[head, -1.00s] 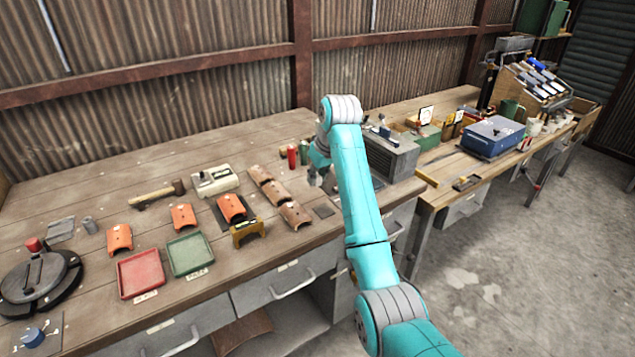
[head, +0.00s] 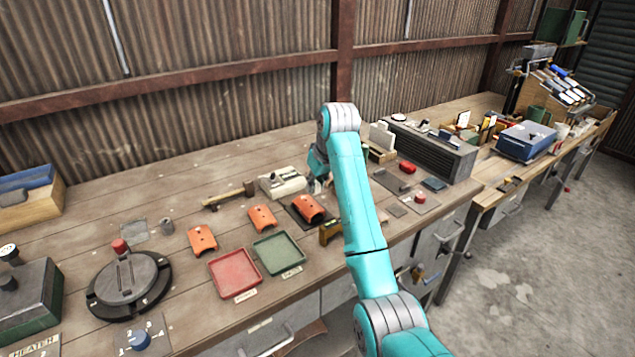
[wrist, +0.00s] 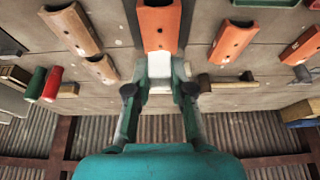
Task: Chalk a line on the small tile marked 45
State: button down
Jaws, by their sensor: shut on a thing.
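Three small orange curved tiles lie on the bench in the head view: a left one (head: 202,240), a middle one (head: 262,218) and one on a dark mat (head: 308,209). No number is legible, so I cannot tell which is marked 45. My gripper (wrist: 159,80) is shut on a pale piece (wrist: 159,65) showing between its fingertips; its shape is partly hidden. In the wrist view an orange tile (wrist: 158,26) lies just beyond the fingertips. Browner tiles, a near one (wrist: 71,29) and a far one (wrist: 102,68), lie to the left. In the head view my arm partly hides the gripper.
A red tray (head: 235,273) and a green tray (head: 278,253) are in front. A round black turntable (head: 130,283) stands left. A grey slatted box (head: 430,147) stands right.

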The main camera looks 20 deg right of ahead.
aim_at(314, 209)
jog(key=shift+a+f, duration=0.1)
jog(key=shift+f, duration=2.6)
jog(key=shift+f, duration=0.55)
jog(key=shift+w, duration=0.1)
jog(key=shift+w+a, duration=0.15)
jog(key=shift+w, duration=0.5)
jog(key=shift+s, duration=0.25)
jog(key=shift+s+d+f, duration=0.1)
jog(key=shift+s+d, duration=0.15)
jog(key=shift+s, duration=0.3)
